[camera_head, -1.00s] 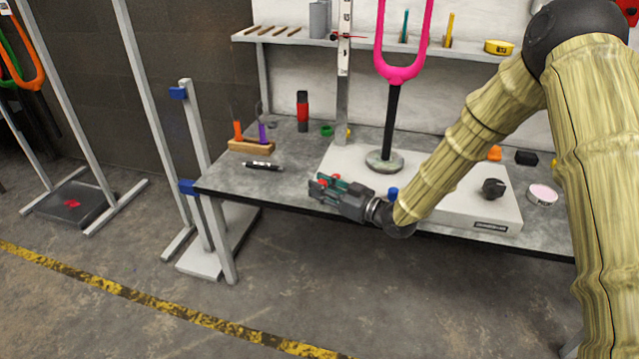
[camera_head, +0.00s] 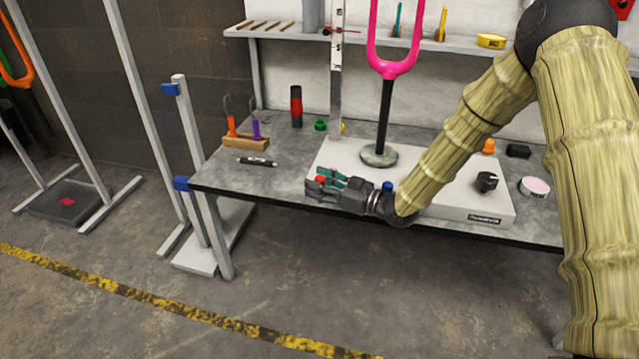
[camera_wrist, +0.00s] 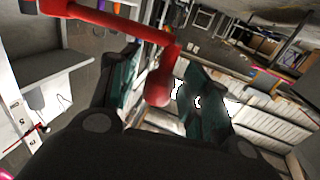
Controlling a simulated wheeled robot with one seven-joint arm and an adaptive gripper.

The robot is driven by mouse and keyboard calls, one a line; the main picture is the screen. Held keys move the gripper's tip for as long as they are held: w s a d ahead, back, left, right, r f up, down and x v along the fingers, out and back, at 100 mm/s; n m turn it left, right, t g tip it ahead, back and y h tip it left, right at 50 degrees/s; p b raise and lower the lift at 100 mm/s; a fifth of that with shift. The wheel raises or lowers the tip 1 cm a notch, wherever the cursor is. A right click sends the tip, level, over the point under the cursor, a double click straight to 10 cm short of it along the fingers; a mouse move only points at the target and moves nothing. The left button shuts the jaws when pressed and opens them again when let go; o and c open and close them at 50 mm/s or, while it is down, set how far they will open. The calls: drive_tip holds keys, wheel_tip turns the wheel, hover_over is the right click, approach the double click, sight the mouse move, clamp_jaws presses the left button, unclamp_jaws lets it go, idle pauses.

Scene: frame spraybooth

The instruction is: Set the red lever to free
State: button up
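The red lever (camera_wrist: 163,80) shows in the wrist view as a red bar running in from the upper left, with a thick rounded end hanging between my fingertips. In the head view only a small red bit (camera_head: 321,178) shows at my fingers. My gripper (camera_wrist: 160,92) has its two dark green fingers apart, one on each side of the lever's end, with gaps visible beside it. In the head view my gripper (camera_head: 324,188) is at the front left of the pale box on the bench. The lever's mounting and any markings for its positions are hidden or unreadable.
The pale box (camera_head: 440,200) carries a black knob (camera_head: 487,182), a blue button (camera_head: 387,186) and a pink fork on a black post (camera_head: 384,115). A black marker (camera_head: 257,161) and a wooden tool block (camera_head: 246,142) lie left on the grey bench (camera_head: 220,178).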

drive_tip(key=v, duration=1.2)
drive_tip(key=shift+c, duration=0.4)
